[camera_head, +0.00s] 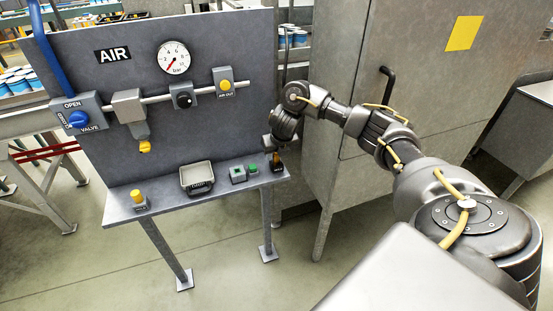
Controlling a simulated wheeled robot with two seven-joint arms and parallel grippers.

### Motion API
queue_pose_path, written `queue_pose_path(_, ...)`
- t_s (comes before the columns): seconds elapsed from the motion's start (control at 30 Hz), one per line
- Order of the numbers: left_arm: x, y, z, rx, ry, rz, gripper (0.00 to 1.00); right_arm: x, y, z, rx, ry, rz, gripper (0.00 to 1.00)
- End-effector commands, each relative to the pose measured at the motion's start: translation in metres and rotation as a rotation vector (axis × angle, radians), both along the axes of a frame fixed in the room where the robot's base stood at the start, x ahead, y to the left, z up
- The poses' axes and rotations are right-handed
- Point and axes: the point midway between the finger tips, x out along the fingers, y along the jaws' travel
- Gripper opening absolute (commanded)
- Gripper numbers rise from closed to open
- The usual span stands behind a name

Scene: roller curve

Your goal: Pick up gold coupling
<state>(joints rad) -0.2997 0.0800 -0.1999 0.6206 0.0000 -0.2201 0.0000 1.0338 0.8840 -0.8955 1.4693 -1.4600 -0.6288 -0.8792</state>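A small gold-brown piece (276,160), which looks like the gold coupling, stands upright near the right end of the grey shelf (225,192), with a dark holder around its foot. My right gripper (274,149) is right above it at the shelf's right end, pointing down. The gripper is small and dark here, and I cannot tell whether its fingers touch the piece or are open or shut. My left gripper is not in view.
An upright panel with a gauge (173,57), a blue valve (78,119) and pipe fittings rises behind the shelf. A grey tray (196,177), a green-button box (238,174) and a yellow-topped piece (137,197) are on the shelf. A tall cabinet (345,190) stands right.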

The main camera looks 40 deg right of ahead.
Motion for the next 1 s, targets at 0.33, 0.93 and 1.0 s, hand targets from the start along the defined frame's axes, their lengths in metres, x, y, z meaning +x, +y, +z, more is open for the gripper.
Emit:
queue_pose_path(0.33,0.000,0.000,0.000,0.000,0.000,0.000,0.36,0.000,0.000,0.000,0.000,0.000,0.000,0.00)
queue_pose_path(0.93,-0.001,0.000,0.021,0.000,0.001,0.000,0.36,-0.005,0.008,0.053,-0.004,-0.006,0.007,0.00)
queue_pose_path(1.0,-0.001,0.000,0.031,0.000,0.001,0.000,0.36,-0.014,0.018,0.070,-0.005,-0.007,0.009,0.00)
